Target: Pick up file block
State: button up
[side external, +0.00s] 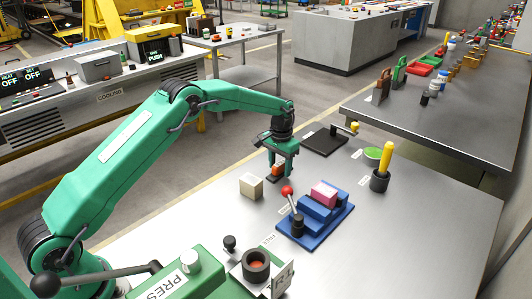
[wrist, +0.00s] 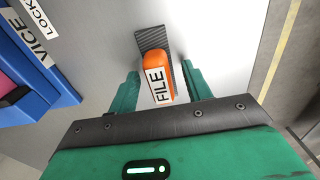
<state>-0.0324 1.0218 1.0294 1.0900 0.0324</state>
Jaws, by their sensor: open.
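The file block is an orange handle with a white FILE label and a dark ribbed end. It stands on the grey table below my gripper in the side view (side external: 277,171), and fills the centre of the wrist view (wrist: 156,68). My gripper (side external: 280,158) is open and pointing down over it. In the wrist view, the green fingers of my gripper (wrist: 161,78) lie on either side of the orange part, with gaps showing. I cannot tell exactly how far down the fingers reach beside it.
A beige block (side external: 251,186) stands close to the left. A blue vice (side external: 318,213) with a pink block (side external: 324,193) and red-knobbed lever (side external: 288,190) is close in front. A black pad (side external: 325,141) lies behind; a dark cup (side external: 379,181) holds a yellow-handled tool to the right.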

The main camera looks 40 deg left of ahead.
aim_at(281, 164)
dwell(0.3)
grip_shut()
jog(key=shift+r, duration=0.25)
jog(key=shift+r, duration=0.5)
jog(key=r, duration=0.3)
jog(key=shift+d, duration=0.2)
jog(key=s+d+r, duration=0.5)
jog(key=d+r, duration=0.1)
jog(key=d, duration=0.3)
jog(key=shift+s+d+r, duration=0.35)
jog(key=shift+d, duration=0.05)
